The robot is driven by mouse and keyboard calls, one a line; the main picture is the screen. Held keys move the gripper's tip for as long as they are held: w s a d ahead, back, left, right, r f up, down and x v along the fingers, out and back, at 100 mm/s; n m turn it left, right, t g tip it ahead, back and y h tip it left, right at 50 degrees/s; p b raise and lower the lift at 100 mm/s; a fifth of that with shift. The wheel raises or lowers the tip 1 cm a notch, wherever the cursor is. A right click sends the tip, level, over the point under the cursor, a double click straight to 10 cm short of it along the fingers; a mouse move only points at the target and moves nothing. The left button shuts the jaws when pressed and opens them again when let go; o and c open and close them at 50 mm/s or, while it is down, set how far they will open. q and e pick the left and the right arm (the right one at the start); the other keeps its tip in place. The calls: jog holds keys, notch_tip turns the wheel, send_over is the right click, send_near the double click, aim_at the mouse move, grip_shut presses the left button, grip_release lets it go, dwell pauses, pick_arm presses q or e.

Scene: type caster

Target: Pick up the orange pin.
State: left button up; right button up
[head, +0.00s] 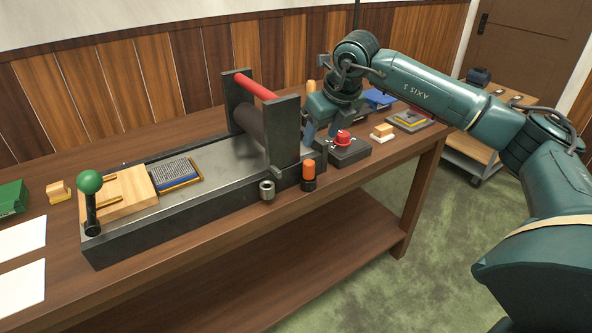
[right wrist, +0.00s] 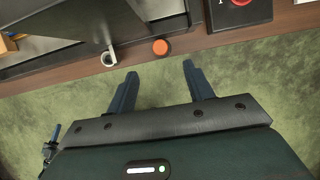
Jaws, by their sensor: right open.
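The orange pin (head: 308,169) stands upright in a dark holder on the front side of the press, near its right end. In the right wrist view the pin (right wrist: 160,47) shows from above as a round orange top. My right gripper (head: 320,130) is above and behind the pin in the head picture, pointing down. Its two fingers are apart and empty in the right wrist view (right wrist: 158,68), with the pin's top just beyond the gap between the tips. They do not touch the pin as far as I can see. My left gripper is not in view.
A metal ring (head: 267,189) sticks out of the press left of the pin. The dark upright (head: 285,130) with a red bar (head: 257,86) stands close by. A box with a red knob (head: 343,138) is to the right. Green floor lies in front of the bench.

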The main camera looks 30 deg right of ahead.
aim_at(310, 163)
jog(key=x, duration=0.7)
jog(key=shift+s+f, duration=0.1)
jog(key=shift+f, duration=0.05)
jog(key=p+x, duration=0.1)
jog(key=x, duration=0.4)
jog(key=shift+d, duration=0.1)
jog(key=c, duration=1.1)
